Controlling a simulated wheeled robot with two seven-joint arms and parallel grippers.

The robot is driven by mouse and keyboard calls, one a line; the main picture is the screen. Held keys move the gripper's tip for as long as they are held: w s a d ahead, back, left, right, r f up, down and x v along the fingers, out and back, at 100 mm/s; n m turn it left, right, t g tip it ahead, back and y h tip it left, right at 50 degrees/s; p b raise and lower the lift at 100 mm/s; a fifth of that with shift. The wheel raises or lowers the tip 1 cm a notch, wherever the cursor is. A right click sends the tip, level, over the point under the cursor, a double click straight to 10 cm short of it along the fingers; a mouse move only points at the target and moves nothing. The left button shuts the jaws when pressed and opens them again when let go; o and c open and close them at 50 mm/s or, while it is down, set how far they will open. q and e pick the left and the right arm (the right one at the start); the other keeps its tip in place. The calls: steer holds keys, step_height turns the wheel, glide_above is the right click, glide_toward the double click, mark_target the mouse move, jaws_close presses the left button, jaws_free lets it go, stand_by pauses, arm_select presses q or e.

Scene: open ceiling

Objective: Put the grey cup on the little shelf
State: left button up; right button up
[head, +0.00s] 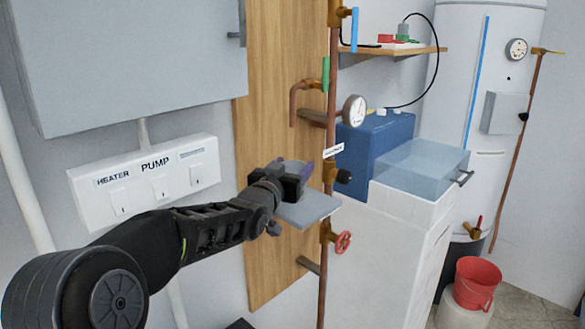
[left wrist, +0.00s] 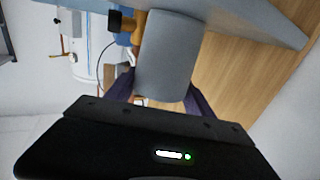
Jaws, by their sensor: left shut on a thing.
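The grey cup (left wrist: 168,55) is between the purple fingers of my left gripper (left wrist: 160,95) in the left wrist view. In the head view my left gripper (head: 296,172) is shut on the cup (head: 290,163), which is mostly hidden behind the gripper. The little shelf (head: 312,208) is a small grey plate on the wooden board, just below my left gripper. The shelf (left wrist: 265,18) also shows in the left wrist view beside the cup. I cannot tell whether the cup touches it. My right gripper is not in view.
A copper pipe (head: 327,285) with a red valve wheel (head: 343,242) and a gauge (head: 355,110) runs close to the right of the shelf. A switch panel (head: 147,185) is on the left wall. A blue box (head: 370,155) and a white cabinet (head: 385,255) stand to the right.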

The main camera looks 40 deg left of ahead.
arm_select(q)
steer(key=o, duration=1.5)
steer(key=shift+f, duration=0.1)
steer(key=shift+c, duration=0.2)
steer(key=shift+r+p, duration=0.2)
steer(key=shift+p, duration=0.1)
steer(key=v, duration=1.2)
steer(key=shift+b, duration=0.45)
